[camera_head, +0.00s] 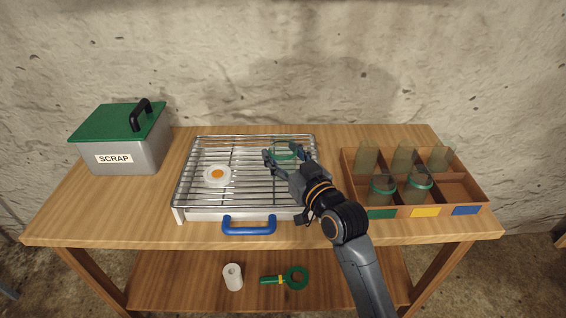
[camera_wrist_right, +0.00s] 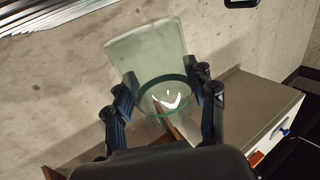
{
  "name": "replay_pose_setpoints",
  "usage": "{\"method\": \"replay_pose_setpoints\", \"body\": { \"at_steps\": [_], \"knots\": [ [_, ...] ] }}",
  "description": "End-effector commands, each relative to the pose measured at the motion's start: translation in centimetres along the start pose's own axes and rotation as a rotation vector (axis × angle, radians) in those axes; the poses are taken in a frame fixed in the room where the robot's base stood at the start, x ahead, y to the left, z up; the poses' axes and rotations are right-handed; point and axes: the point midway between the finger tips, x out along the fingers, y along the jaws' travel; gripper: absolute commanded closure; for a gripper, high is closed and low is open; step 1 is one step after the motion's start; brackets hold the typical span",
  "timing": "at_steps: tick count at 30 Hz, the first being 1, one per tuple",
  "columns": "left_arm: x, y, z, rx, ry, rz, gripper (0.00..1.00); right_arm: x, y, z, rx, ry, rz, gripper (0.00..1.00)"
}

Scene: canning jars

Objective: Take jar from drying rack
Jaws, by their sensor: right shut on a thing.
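A pale green glass jar (camera_wrist_right: 148,58) with a darker green band is between the fingers of my right gripper (camera_wrist_right: 163,92) in the wrist view. In the head view my right gripper (camera_head: 284,156) is at the right part of the wire drying rack (camera_head: 246,141), shut on the jar (camera_head: 287,148). Only the jar's green ring shows clearly there; the rest is hard to make out. I cannot tell whether the jar touches the rack. A white round piece with an orange centre (camera_head: 217,174) lies on the rack's left side. My left gripper is not in view.
A divided wooden crate (camera_head: 347,190) with several jars and green, yellow and blue labels stands at right; its front right compartment looks empty. A grey scrap bin (camera_head: 128,157) with a green lid stands at left. A white roll (camera_head: 233,277) and green tool (camera_head: 296,277) lie below.

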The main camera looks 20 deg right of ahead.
Motion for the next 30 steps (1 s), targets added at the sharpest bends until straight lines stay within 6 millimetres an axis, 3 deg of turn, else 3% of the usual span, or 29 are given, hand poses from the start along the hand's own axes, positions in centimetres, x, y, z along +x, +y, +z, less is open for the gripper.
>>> {"method": "replay_pose_setpoints", "body": {
  "at_steps": [7,11,12,15,21,30],
  "knots": [
    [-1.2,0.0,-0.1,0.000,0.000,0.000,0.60,-5.3,-1.1,-6.8,-0.002,0.009,0.000,0.83],
    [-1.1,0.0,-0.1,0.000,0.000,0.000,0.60,-9.3,-2.0,-8.0,-0.001,0.002,-0.001,0.83],
    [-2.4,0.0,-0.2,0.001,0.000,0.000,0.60,-10.0,-2.2,-8.8,-0.001,-0.005,0.000,0.83],
    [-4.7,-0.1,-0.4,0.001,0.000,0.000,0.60,-11.1,-2.4,-9.4,0.000,-0.007,0.000,0.83],
    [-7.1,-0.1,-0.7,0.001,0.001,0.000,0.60,-12.6,-2.7,-9.9,0.000,-0.004,0.000,0.83],
    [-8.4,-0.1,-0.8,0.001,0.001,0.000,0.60,-13.6,-3.0,-9.9,-0.001,0.000,0.000,0.83]
  ]
}}
